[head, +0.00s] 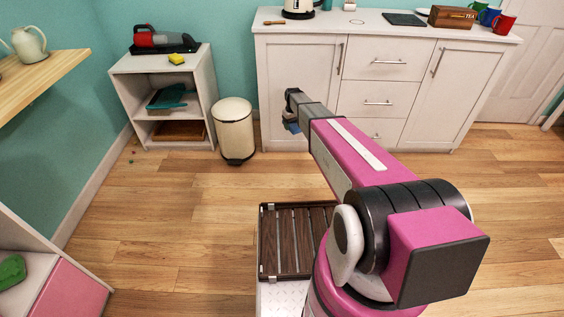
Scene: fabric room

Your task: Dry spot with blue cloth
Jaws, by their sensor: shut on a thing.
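My gripper (292,116) is at the far end of my raised pink arm, in front of the white cabinet. A small piece of the blue cloth (291,127) shows below the gripper, which is shut on it. Most of the cloth and the fingertips are hidden behind the end of the arm or too small to make out. I cannot make out a wet spot on the floor or on any surface in this view.
A cream bin (233,132) stands left of the gripper, beside a white shelf (151,96) with a yellow sponge (176,59). The white cabinet (410,75) spans the back. The wooden floor (170,220) is mostly clear; small bits lie near the shelf.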

